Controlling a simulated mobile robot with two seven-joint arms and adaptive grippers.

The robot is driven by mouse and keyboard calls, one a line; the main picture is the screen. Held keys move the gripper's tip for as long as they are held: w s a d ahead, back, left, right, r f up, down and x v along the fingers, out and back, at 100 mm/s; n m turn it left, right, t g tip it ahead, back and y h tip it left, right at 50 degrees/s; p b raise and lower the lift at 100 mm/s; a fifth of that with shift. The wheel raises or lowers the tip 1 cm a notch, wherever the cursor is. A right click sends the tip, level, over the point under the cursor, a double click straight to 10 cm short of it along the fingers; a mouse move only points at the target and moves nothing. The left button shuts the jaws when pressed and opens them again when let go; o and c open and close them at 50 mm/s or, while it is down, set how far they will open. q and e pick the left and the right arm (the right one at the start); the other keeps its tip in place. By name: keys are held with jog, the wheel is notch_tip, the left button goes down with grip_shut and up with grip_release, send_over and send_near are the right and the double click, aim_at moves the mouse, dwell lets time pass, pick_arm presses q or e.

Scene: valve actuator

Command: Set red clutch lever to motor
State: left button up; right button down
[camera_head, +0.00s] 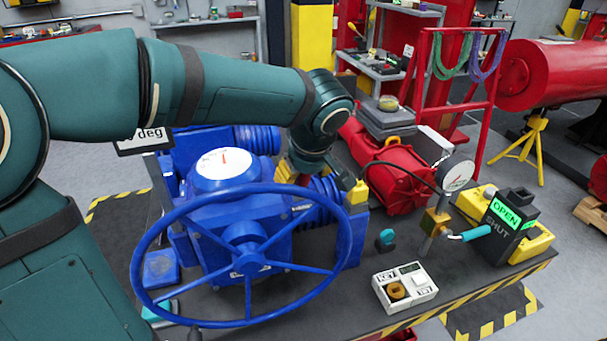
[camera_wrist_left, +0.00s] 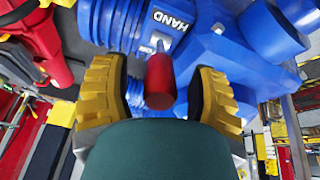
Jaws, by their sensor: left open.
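The red clutch lever (camera_wrist_left: 160,80) shows in the left wrist view as a short red cylinder on a grey stem, beside a HAND label (camera_wrist_left: 172,20) on the blue actuator body. My left gripper (camera_wrist_left: 157,98) is open, with one yellow finger on each side of the lever and a visible gap to both. In the head view my left gripper (camera_head: 320,186) is at the right side of the blue valve actuator (camera_head: 225,215), behind the handwheel. My right gripper is not in view.
A large blue handwheel (camera_head: 247,255) stands in front of the actuator. To the right on the bench are a white key box (camera_head: 404,287), a pressure gauge (camera_head: 456,175) on a brass valve, and a dark OPEN sign block (camera_head: 510,222). A red motor-like body (camera_head: 400,178) lies behind.

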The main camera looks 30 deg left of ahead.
pick_arm(q)
grip_shut()
